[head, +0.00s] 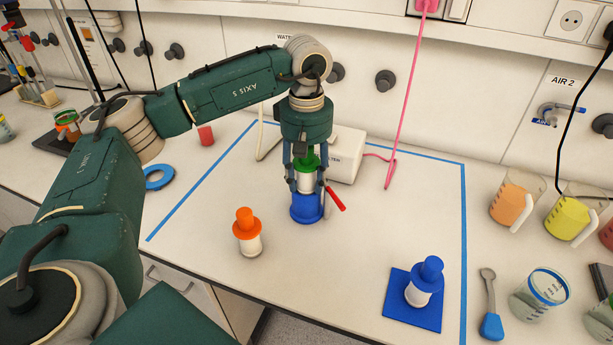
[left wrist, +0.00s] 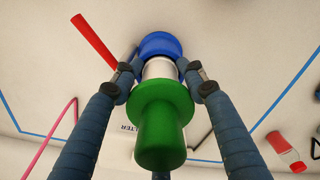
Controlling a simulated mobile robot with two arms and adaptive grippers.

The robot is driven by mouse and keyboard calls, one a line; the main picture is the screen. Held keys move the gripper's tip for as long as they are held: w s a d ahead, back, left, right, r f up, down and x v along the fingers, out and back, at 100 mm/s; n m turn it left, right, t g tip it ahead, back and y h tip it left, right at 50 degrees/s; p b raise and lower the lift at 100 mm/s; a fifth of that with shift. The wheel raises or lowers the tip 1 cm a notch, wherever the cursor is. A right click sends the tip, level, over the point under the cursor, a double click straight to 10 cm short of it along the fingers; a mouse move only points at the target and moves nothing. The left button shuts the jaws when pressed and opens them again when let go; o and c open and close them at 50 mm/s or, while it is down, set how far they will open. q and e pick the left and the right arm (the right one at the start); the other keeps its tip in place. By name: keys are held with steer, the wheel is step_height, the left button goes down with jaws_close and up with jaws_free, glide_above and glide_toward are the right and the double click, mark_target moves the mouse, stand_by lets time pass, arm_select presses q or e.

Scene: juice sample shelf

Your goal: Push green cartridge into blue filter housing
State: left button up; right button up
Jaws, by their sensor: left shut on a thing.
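The green cartridge (head: 306,181) has a green top and a white body. It stands upright at the blue filter housing (head: 307,208), and the white body still shows above the blue rim. My left gripper (head: 306,184) comes down from above and is shut on the green cartridge. In the left wrist view the green cartridge (left wrist: 162,118) is between the fingers, with the blue housing (left wrist: 160,45) beyond it. How deep the cartridge sits is hidden. A red handle (head: 335,199) sticks out at the housing's right side. My right gripper is not in view.
An orange cartridge (head: 246,232) stands front left of the housing. A blue-topped cartridge (head: 424,281) stands on a blue mat (head: 398,313) at front right. A white box (head: 346,153) is close behind. Beakers (head: 516,203) stand at the right. Blue tape (head: 464,230) bounds a mostly clear area.

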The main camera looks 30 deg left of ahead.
arm_select(q)
steer(key=shift+s+f, duration=0.1)
steer(key=shift+f, duration=0.1)
steer(key=shift+r, duration=0.1)
steer(key=shift+r+p, duration=0.5)
steer(key=shift+r, duration=0.2)
steer(key=shift+f+b, duration=0.55)
steer(key=shift+f, duration=0.05)
stand_by(0.5)
steer(key=shift+f, duration=0.3)
steer(key=shift+r, duration=0.15)
steer(key=shift+r+p, duration=0.45)
steer(key=shift+r, duration=0.3)
